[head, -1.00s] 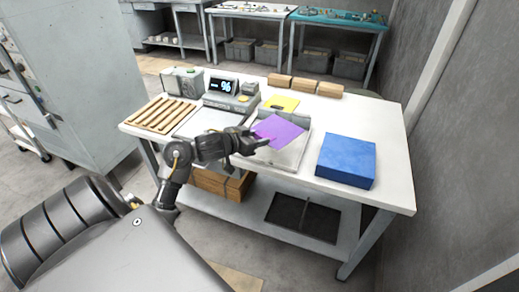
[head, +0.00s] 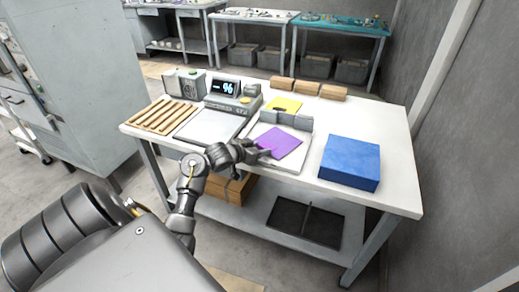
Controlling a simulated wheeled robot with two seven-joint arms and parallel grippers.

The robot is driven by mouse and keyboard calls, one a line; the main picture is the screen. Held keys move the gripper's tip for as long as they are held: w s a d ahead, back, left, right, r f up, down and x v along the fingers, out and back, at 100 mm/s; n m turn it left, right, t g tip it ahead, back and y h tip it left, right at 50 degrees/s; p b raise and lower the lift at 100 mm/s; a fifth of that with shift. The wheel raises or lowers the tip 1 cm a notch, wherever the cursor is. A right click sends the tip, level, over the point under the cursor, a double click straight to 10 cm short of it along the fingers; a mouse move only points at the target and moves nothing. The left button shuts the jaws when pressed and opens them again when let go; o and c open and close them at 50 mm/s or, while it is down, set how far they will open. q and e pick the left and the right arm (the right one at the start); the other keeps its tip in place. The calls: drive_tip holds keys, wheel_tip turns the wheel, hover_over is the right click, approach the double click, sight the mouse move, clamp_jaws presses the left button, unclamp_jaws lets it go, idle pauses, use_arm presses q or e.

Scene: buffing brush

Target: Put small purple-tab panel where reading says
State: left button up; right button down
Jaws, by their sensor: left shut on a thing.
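The small purple panel (head: 281,141) lies flat on or just above a pale plate with a grey block (head: 287,120) along its back edge; I cannot tell if it touches. My left gripper (head: 264,152) is shut on the panel's left edge, where the purple tab seems to be, mostly covered by the fingers. A grey device (head: 222,102) behind has a lit display (head: 225,87) whose reading looks like 96. A flat pale pan (head: 197,126) is in front of it. My right gripper is not in view.
A slotted wooden rack (head: 160,115) stands at the left of the white table (head: 385,118). A yellow panel (head: 284,104) lies behind the plate. A blue box (head: 350,163) stands to the right, and wooden blocks (head: 306,88) line the back edge.

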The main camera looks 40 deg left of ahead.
use_arm(q)
drive_tip(key=shift+r, duration=0.1)
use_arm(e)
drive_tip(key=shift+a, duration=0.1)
use_arm(q)
drive_tip(key=o, duration=1.1)
drive_tip(key=shift+f, duration=0.2)
drive_tip(key=shift+r, duration=0.3)
drive_tip(key=p+v, duration=0.1)
drive_tip(key=v, duration=1.1)
drive_tip(key=shift+p, duration=0.4)
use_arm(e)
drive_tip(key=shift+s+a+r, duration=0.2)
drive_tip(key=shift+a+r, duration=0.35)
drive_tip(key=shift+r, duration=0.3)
